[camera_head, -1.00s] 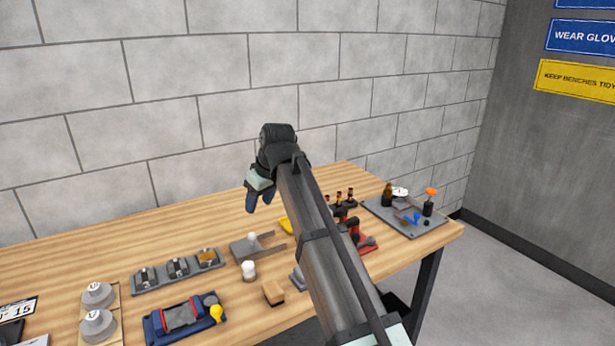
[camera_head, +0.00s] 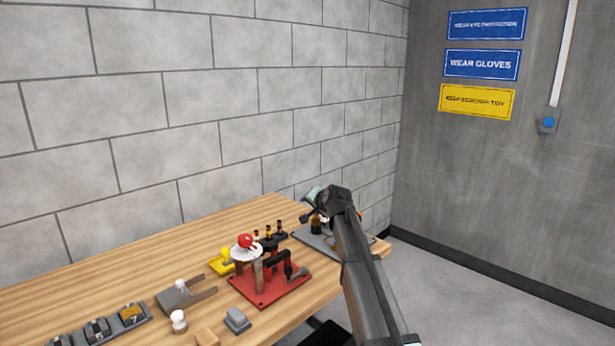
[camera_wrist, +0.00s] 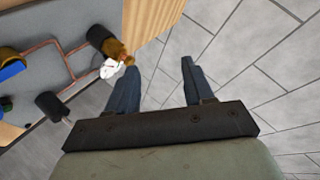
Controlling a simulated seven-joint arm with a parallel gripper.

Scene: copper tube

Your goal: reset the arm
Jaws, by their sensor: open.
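My gripper (camera_wrist: 158,75) is open in the wrist view. Its two dark blue fingers stand well apart with nothing between them, and grey floor tiles show beyond. In the head view, my arm reaches up from the lower right, with its wrist over the right end of the bench; the fingers are hard to make out there. A bent copper tube (camera_wrist: 45,45) lies on a grey board (camera_wrist: 75,28) at the left of the wrist view, apart from the fingers. My arm partly hides this board in the head view (camera_head: 312,240).
The wooden bench (camera_head: 130,278) meets a block wall behind. A red fixture (camera_head: 268,292), a yellow item (camera_head: 222,261), a grey bracket (camera_head: 182,297) and a counter block (camera_head: 97,329) stand left of my arm. Open floor (camera_head: 455,285) lies to the right.

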